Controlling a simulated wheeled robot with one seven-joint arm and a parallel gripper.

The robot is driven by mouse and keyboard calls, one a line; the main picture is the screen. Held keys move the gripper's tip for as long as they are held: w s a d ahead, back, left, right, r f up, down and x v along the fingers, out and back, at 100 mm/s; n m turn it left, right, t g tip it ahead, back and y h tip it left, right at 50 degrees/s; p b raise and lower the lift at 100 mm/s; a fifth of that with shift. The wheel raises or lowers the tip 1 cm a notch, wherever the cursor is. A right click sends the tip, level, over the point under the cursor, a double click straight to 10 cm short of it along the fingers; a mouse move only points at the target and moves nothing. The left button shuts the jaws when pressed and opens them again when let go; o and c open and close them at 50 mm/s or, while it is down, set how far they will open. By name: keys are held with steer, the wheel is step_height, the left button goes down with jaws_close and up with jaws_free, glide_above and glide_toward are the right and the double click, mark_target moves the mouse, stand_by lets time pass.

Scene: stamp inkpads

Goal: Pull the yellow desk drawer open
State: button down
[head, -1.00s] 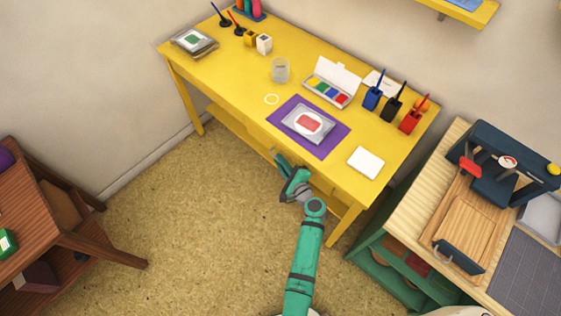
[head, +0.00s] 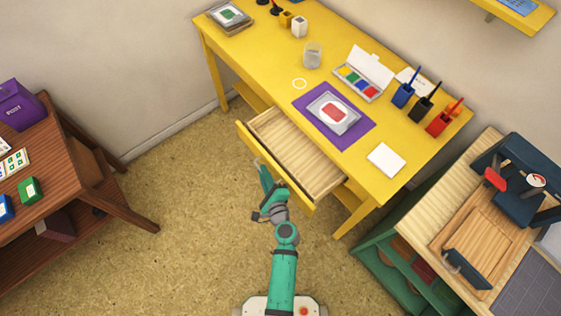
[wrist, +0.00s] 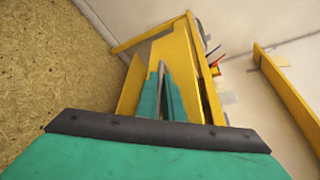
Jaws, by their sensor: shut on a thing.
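The yellow desk (head: 228,62) stands against the wall. Its drawer (head: 298,152) is pulled out, showing a pale wooden, empty-looking inside. The drawer's yellow front (head: 247,146) faces my arm. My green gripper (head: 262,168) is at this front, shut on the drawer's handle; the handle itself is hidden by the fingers. In the wrist view the fingers (wrist: 163,88) are close together against the yellow drawer front (wrist: 130,88).
On the desk lie a purple mat (head: 361,131) with an inkpad (head: 333,112), a paint box (head: 358,83), a glass (head: 313,55) and a white block (head: 386,160). A brown table (head: 70,178) is at left, a workbench (head: 440,210) at right. The floor between is clear.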

steer(key=shift+s+a, duration=1.3)
steer(key=shift+a, duration=0.3)
steer(key=c, duration=2.2)
jaws_free()
steer(key=v, duration=1.1)
